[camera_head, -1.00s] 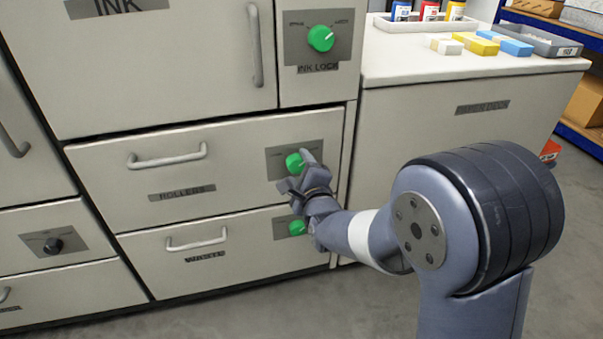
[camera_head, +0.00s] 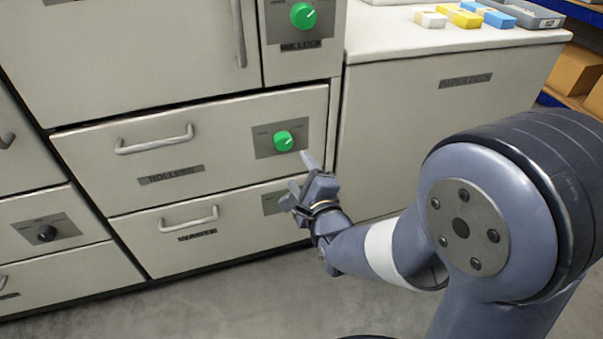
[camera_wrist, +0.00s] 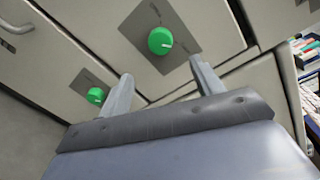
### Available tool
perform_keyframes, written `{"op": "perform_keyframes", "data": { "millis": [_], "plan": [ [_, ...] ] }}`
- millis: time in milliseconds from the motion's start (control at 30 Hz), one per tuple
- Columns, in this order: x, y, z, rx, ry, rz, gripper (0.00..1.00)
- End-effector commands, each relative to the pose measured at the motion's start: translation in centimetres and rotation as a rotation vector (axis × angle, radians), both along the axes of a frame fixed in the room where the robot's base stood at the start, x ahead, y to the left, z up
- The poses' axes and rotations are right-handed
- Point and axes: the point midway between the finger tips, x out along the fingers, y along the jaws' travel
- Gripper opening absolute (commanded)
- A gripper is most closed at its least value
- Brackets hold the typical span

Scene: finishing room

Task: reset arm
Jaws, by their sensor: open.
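My gripper (camera_head: 303,175) is open and empty in front of the lower right part of the cabinet. Its two fingers also show apart in the wrist view (camera_wrist: 163,88). The green knob (camera_head: 284,141) on the ROLLERS drawer (camera_head: 225,150) is just up and left of the fingers, with clear space between. In the wrist view this knob (camera_wrist: 160,41) appears beyond the fingertips, and a second green knob (camera_wrist: 96,95) shows beside the left finger. In the head view my gripper hides the lower drawer's knob.
The INK LOCK knob (camera_head: 303,15) is above on the cabinet. The lower drawer (camera_head: 240,226) has a bar handle (camera_head: 188,219). To the right stands the PAPER DECK cabinet (camera_head: 400,140), with small boxes (camera_head: 461,17) and a grey tray (camera_head: 535,14) on top. Open floor (camera_head: 220,295) lies in front.

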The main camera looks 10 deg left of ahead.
Motion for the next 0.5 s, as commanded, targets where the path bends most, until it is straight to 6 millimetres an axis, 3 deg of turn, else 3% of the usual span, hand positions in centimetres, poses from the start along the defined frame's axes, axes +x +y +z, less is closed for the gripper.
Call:
{"op": "perform_keyframes", "data": {
  "millis": [500],
  "plan": [
    [0.62,0.38,-0.11,0.000,-0.001,0.000,0.62]
  ]
}}
